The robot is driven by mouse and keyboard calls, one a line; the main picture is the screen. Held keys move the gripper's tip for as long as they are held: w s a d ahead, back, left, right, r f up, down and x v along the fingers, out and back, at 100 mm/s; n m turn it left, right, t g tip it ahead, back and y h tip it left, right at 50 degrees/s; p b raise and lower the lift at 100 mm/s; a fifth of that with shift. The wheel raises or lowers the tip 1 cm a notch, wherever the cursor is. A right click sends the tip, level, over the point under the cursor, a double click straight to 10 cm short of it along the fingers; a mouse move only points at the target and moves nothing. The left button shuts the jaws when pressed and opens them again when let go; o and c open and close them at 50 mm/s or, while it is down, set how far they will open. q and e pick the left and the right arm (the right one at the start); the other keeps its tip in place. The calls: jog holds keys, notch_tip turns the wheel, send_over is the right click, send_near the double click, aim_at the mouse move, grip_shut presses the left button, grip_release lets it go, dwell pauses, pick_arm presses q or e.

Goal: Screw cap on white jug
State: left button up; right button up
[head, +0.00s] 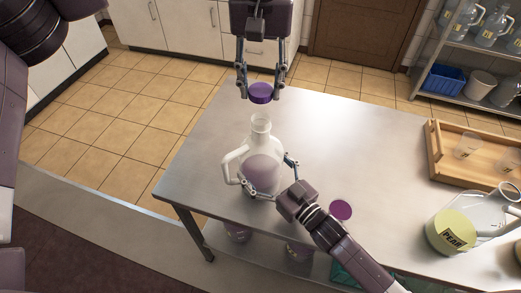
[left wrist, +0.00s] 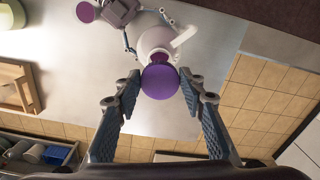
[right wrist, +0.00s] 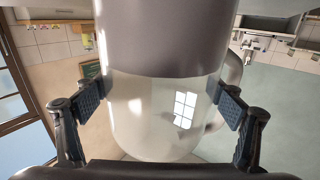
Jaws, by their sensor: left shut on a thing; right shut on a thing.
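The white jug (head: 260,150), a clear bottle with a white handle and purple-grey contents, stands upright on the metal table with its mouth open. My left gripper (head: 261,92) points down above it, shut on the purple cap (head: 261,94). The cap is over the jug's neck, with a visible gap between them in the head view. The left wrist view shows the cap (left wrist: 160,82) between the fingers, hiding part of the jug's mouth. My right gripper (head: 268,178) is shut around the jug's body; the jug (right wrist: 165,100) fills the right wrist view between its fingers.
Another purple disc (head: 341,210) lies on the table (head: 335,130), right of my right gripper. The table's left edge is close to the jug.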

pick_arm(q)
jog(key=shift+f, duration=2.25)
jog(key=shift+s+f, duration=0.1)
jog(key=shift+f, duration=0.8)
jog(key=shift+f, duration=0.55)
